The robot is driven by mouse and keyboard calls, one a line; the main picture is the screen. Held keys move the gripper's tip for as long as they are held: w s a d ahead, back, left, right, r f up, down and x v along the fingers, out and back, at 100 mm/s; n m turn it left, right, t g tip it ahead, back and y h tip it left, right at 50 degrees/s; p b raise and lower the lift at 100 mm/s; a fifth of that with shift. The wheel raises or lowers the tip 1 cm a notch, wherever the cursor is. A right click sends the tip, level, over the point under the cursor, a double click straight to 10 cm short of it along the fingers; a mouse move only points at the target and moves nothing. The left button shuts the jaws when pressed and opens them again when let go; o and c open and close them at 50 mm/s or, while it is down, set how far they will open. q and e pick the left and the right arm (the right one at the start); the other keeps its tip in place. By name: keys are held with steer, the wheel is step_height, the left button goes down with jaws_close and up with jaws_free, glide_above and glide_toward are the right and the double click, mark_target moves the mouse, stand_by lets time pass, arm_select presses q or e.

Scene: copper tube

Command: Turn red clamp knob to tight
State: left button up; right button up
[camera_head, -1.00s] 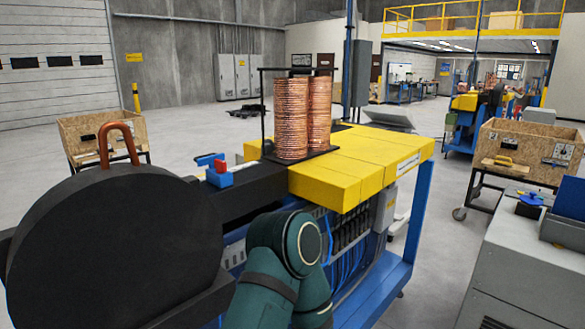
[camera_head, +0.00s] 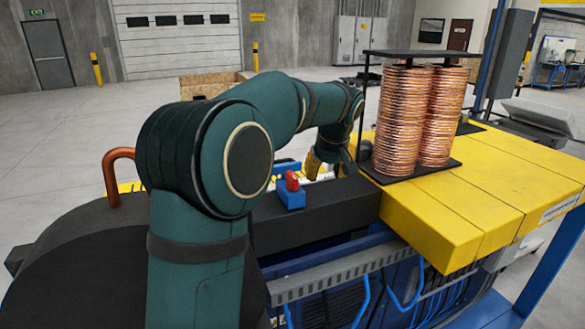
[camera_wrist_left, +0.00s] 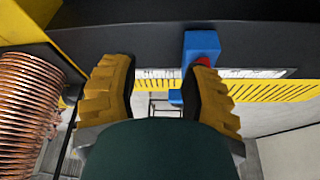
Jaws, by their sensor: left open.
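The red clamp knob (camera_head: 292,180) sits on a small blue block (camera_head: 291,198) on top of the black beam of the machine. My left arm reaches over the beam from the left, and my left gripper (camera_head: 324,165) is just behind and to the right of the knob, apart from it in the head view. In the left wrist view my left gripper (camera_wrist_left: 160,72) has its yellow fingers spread with nothing between them. There the knob (camera_wrist_left: 203,62) shows beside the right finger, which partly hides it, below the blue block (camera_wrist_left: 201,45). Contact cannot be told.
Two copper tube coils (camera_head: 402,118) stand on a black-framed rack on the yellow table (camera_head: 440,212), right of my gripper. A large black drum (camera_head: 70,260) with a bent copper tube (camera_head: 112,175) is at left. Open floor lies behind.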

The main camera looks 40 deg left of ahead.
mark_target(292, 175)
arm_select(q)
steer(key=s+a+r+n, duration=0.3)
steer(key=s+a+r, duration=0.15)
steer(key=r, duration=0.45)
steer(key=shift+y, duration=0.4)
steer(key=x, duration=1.3)
steer(key=shift+w+a+f+b, duration=0.1)
steer(key=shift+w+f+b, duration=0.05)
steer(key=shift+f+b, duration=0.2)
jaws_close()
